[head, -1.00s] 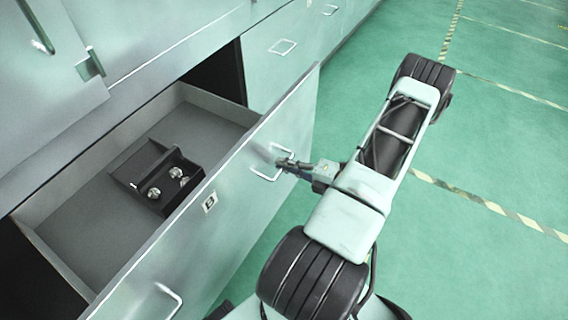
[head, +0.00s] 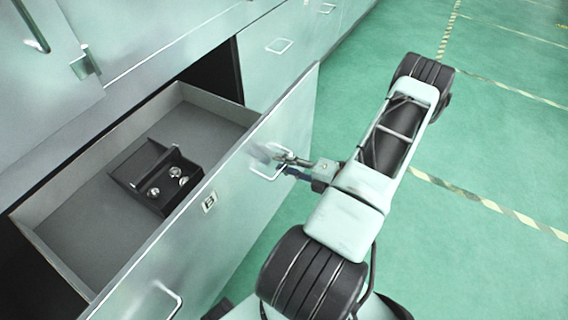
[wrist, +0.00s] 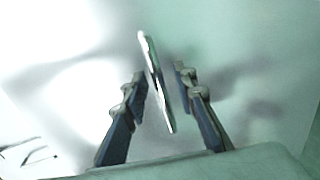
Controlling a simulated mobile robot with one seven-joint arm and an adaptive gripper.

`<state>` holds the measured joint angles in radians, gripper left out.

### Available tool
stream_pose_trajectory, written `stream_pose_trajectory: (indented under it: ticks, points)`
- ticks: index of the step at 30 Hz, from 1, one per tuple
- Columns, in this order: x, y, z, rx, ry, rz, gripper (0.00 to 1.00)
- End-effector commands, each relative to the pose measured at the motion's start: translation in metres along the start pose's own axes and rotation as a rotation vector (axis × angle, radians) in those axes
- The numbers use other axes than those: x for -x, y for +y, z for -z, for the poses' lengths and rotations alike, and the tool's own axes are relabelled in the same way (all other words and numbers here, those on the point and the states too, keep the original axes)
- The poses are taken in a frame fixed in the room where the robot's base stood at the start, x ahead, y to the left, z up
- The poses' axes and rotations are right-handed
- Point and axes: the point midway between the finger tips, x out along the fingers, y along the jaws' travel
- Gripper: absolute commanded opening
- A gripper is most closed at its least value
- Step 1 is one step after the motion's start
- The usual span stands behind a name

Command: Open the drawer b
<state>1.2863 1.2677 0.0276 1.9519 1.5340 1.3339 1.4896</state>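Drawer b (head: 240,228), with a small label marked B (head: 209,202) on its pale green front, stands pulled well out of the cabinet. Its grey inside shows in the head view. A pale U-shaped handle (head: 257,171) is on its front, and another handle (head: 168,300) is nearer the bottom edge. My gripper (head: 281,164) is at the first handle. In the wrist view my gripper (wrist: 160,74) is open, one finger on each side of the handle bar (wrist: 156,82), with gaps on both sides.
A black divided holder (head: 155,178) with several small shiny metal parts sits in the drawer. Other closed cabinet fronts with handles (head: 280,45) stand beyond it. Green floor with striped tape lines (head: 490,206) is clear to the right.

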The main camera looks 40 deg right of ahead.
Motion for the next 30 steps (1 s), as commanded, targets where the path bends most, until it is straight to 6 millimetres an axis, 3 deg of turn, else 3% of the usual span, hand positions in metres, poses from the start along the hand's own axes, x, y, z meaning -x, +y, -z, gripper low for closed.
stream_pose_trajectory:
  ticks: [8, 21, 30]
  points:
    - [0.011, -0.001, -0.001, 0.000, -0.002, 0.002, 0.26]
    - [0.097, 0.000, -0.001, 0.001, -0.003, 0.002, 0.26]
    - [0.120, 0.000, 0.000, 0.000, -0.001, 0.000, 0.26]
